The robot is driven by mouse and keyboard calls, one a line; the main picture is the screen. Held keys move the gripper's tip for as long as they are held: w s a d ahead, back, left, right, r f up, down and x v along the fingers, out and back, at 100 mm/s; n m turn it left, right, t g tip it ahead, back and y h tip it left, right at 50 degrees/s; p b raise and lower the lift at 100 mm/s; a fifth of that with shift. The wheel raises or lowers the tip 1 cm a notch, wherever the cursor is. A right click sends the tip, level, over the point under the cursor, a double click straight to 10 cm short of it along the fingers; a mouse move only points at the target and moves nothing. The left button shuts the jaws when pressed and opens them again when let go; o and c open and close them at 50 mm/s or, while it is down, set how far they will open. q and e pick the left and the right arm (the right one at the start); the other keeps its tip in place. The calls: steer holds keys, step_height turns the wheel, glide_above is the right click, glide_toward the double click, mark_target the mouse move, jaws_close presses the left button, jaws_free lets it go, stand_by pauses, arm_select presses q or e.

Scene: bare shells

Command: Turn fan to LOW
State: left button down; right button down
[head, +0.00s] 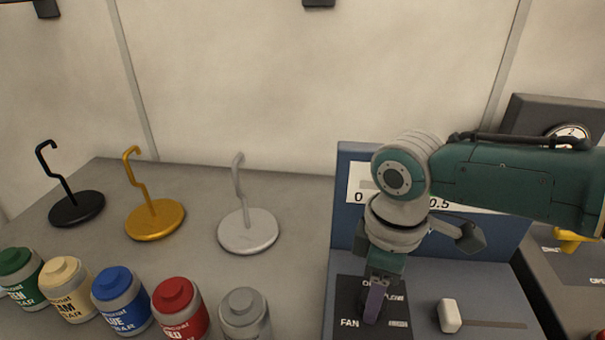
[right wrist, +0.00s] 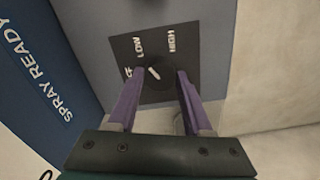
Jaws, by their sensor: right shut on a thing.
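The fan knob (right wrist: 155,74) is a dark round dial with a white pointer mark. It sits on a black plate (right wrist: 184,80) lettered LOW and HIGH, with a partly hidden word at the left that looks like OFF. The pointer slants up and left, toward the side of LOW and the partly hidden word; its exact setting is hard to tell. My right gripper (right wrist: 156,88) has its purple fingers on either side of the knob and is shut on it. In the head view my right gripper (head: 375,300) reaches down onto the FAN plate (head: 346,297) and hides the knob. My left gripper is not in view.
A white slider (head: 449,316) is right of the fan plate. The blue panel (head: 345,235) with a scale stands behind my right arm. Three hook stands, black (head: 76,208), yellow (head: 155,220) and silver (head: 248,231), and several jars, including a red one (head: 179,308), stand left.

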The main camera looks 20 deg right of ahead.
steer(key=shift+c, duration=1.5)
jaws_free()
step_height(320, 180, up, 10)
steer(key=p, duration=0.1)
steer(key=shift+p, duration=0.35)
